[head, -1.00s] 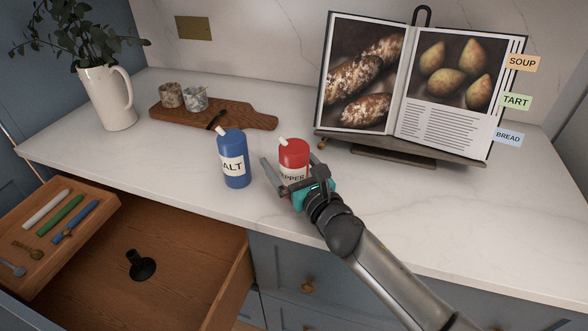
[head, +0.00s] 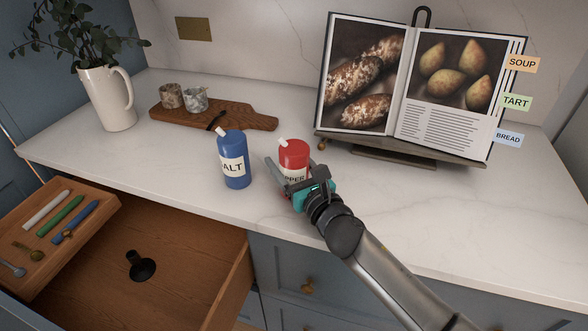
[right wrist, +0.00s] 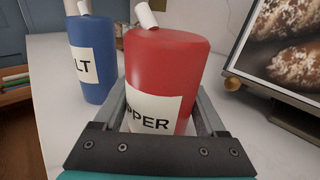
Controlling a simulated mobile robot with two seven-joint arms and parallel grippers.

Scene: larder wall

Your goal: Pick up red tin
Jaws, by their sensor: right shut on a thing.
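The red tin (head: 294,153), labelled PEPPER with a white spout on top, stands upright on the white counter, right of the blue salt tin. My right gripper (head: 287,178) is shut on the red tin, with a finger along each side. In the right wrist view the red tin (right wrist: 165,70) fills the middle between the two fingers (right wrist: 160,112), and its lower part is hidden by the gripper. I cannot see a gap between the tin and the counter. My left gripper is not in view.
The blue salt tin (head: 233,160) stands close on the left. A cookbook (head: 415,80) on a stand is behind to the right. A wooden board (head: 245,119) with small pots and a white jug (head: 106,98) are at the back left. An open drawer (head: 185,265) is at front left.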

